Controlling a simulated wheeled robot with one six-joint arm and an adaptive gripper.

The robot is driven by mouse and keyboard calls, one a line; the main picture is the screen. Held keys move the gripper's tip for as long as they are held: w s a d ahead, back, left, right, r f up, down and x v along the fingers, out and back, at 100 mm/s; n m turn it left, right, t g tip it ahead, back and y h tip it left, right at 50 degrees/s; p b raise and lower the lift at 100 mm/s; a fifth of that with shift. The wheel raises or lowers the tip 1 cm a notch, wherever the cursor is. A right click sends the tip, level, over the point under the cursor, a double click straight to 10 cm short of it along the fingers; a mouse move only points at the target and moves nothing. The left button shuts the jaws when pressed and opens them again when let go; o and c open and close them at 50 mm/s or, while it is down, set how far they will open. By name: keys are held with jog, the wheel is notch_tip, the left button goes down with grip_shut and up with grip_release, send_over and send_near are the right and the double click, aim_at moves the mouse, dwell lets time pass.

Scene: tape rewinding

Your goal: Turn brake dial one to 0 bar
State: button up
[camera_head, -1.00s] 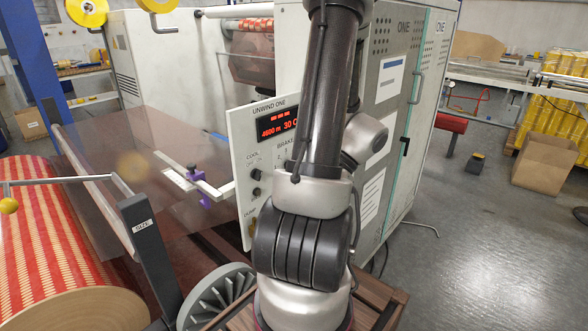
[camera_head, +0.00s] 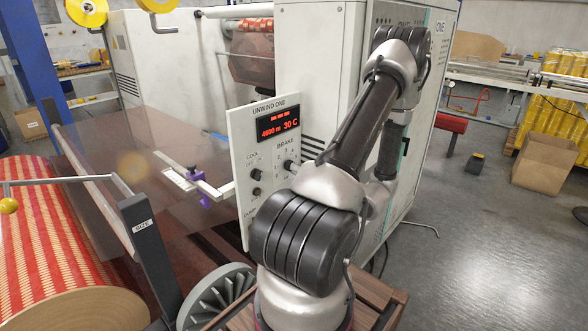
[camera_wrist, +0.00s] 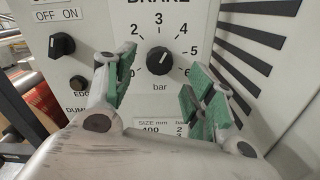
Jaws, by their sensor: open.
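The brake dial (camera_wrist: 160,60) is a black round knob on the white control panel, ringed by numbers. In the wrist view 2 to 6 are readable; the lower left of the scale is behind a finger. Its pale pointer mark seems to lean up and right, roughly between 3 and 4. My gripper (camera_wrist: 161,75) is open and empty, green-padded fingers spread on either side of the dial in the picture; I see no contact. The dial also shows in the head view (camera_head: 290,165), beside my arm, which hides my gripper there.
The panel (camera_head: 240,150) carries a red display (camera_head: 278,124) reading 4600 m and 30 C. A black OFF/ON switch (camera_wrist: 62,45) and a lower knob (camera_wrist: 79,84) are left of the dial. A size table (camera_wrist: 165,127) lies below. A striped roll (camera_head: 45,240) stands left.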

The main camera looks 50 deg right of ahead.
aim_at(289, 165)
jog(key=w, duration=0.4)
jog(key=c, duration=1.1)
jog(key=shift+o, duration=0.2)
